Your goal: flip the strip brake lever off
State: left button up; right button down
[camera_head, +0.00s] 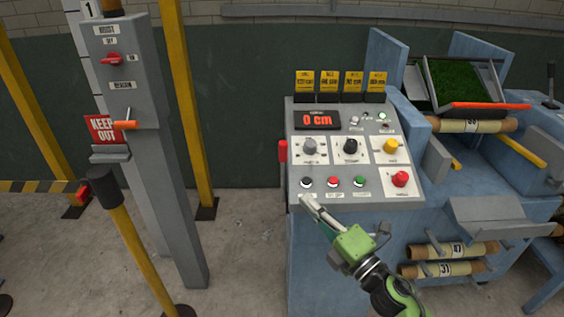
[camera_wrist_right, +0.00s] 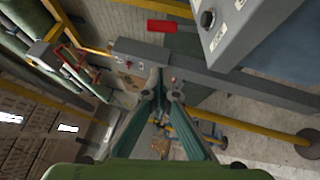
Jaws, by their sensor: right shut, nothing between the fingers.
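A red lever handle (camera_head: 282,151) stands upright on the left side of the sloped grey control console (camera_head: 295,190); I cannot read a label that names it as the strip brake. The same red handle (camera_wrist_right: 162,26) shows at the top of the right wrist view. My right gripper (camera_head: 309,205), on a green wrist, is shut and empty. Its tips are by the console's front left edge, below and to the right of the red handle and apart from it. In the wrist view the fingers (camera_wrist_right: 162,88) are together. My left gripper is out of view.
A grey post (camera_head: 150,170) with a red switch (camera_head: 113,58) and an orange lever (camera_head: 125,125) stands left. Yellow posts (camera_head: 187,100) stand nearby. A blue machine (camera_head: 500,190) with a turf tray and numbered rolls is right. Floor between post and console is clear.

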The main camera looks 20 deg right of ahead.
pick_arm(q)
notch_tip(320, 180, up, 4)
jog(key=p, duration=0.3)
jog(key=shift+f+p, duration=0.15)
jog(key=shift+p, duration=0.2)
pick_arm(e)
jog(key=d+x, duration=0.2)
jog(key=x, duration=1)
jog(key=shift+w+d+r, duration=0.15)
jog(key=shift+w+d, duration=0.05)
jog(key=shift+w, duration=0.6)
